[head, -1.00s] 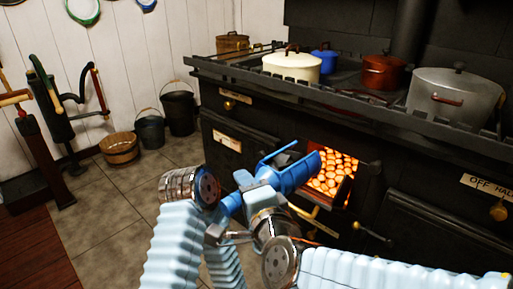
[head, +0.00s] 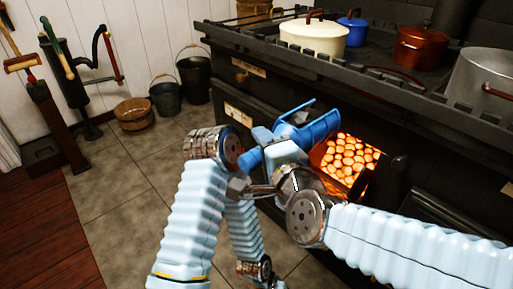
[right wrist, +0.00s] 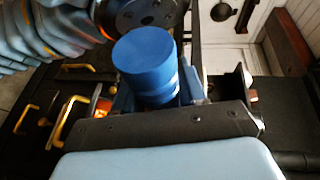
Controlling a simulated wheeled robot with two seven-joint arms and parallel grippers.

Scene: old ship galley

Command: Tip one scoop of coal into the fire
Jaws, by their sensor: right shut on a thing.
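The blue scoop (head: 314,131) is in the head view, just left of and partly in front of the open fire door of the black stove. My right gripper (head: 272,147) is shut on the scoop's handle; the round blue handle end (right wrist: 148,62) shows in the right wrist view. The scoop looks tilted, and I cannot tell whether it holds coal. The fire (head: 350,158) glows orange in the opening, its left edge partly hidden by the scoop. My left gripper cannot be made out.
The stove top (head: 380,65) carries a cream pot (head: 314,42), a blue pot (head: 354,32), a copper pot (head: 422,45) and a grey pot (head: 485,80) above the opening. Buckets (head: 165,98) and a wooden tub (head: 134,114) stand at the wall. The tiled floor (head: 125,190) is clear.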

